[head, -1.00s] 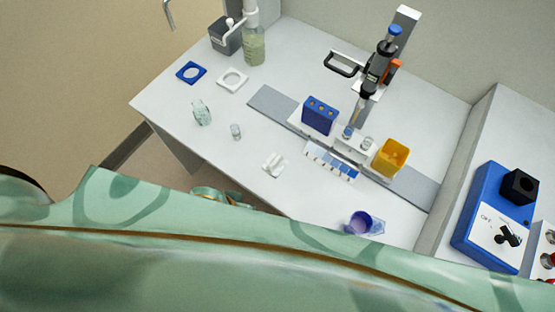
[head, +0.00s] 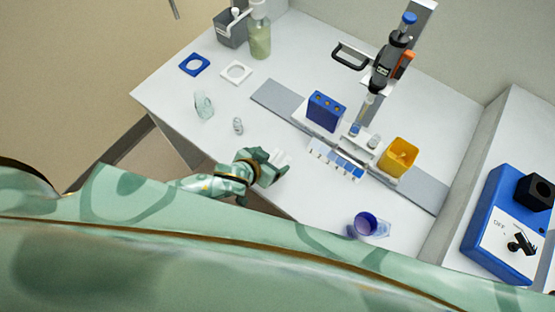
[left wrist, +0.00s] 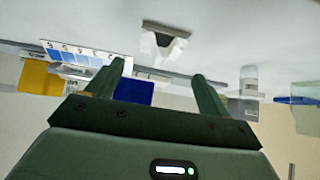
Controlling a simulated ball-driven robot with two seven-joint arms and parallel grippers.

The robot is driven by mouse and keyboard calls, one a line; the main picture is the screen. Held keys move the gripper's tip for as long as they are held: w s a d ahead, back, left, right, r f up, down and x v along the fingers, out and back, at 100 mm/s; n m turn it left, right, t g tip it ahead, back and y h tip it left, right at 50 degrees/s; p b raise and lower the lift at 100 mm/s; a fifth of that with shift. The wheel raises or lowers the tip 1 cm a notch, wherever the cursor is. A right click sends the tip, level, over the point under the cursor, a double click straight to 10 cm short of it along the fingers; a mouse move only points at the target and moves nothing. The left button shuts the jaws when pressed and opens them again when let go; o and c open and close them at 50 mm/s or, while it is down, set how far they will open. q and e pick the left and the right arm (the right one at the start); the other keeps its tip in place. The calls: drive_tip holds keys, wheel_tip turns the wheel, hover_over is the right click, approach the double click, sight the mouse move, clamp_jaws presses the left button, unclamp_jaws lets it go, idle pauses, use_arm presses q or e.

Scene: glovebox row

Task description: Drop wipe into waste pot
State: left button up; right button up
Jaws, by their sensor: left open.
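A yellow pot (head: 397,157) with an orange-brown inside stands on the right of the bench; I take it for the waste pot. It shows at the left of the left wrist view (left wrist: 40,78). I cannot make out a wipe for certain. A small white notched piece (head: 281,157) lies near the bench's front edge, and also shows ahead of the fingers in the left wrist view (left wrist: 165,45). My left gripper (head: 270,166) is open beside this piece, partly covering it in the head view. Nothing shows gripped between its fingertips (left wrist: 158,72). My right gripper is not in view.
A blue block (head: 326,111), a labelled strip (head: 336,160) and a pipette on a stand (head: 390,62) are behind the gripper. A purple cup (head: 365,224) is at the front right. A clear vessel (head: 204,104) and small vial (head: 238,125) stand left. A blue control box (head: 497,225) is far right.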

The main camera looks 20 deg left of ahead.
sight(277, 158)
use_arm(q)
drive_tip(key=b+x, duration=0.1)
drive_tip(key=x, duration=0.3)
drive_tip(key=shift+d+f+b, duration=0.1)
drive_tip(key=shift+f+b, duration=0.2)
drive_tip(key=shift+b, duration=0.05)
drive_tip(key=shift+w+d+f, duration=0.1)
drive_tip(key=shift+w+f, duration=0.1)
drive_tip(key=shift+w, duration=0.15)
drive_tip(key=shift+s+r, duration=0.1)
drive_tip(key=shift+c, duration=0.3)
drive_tip(key=c, duration=1.1)
drive_tip(key=shift+o, duration=0.2)
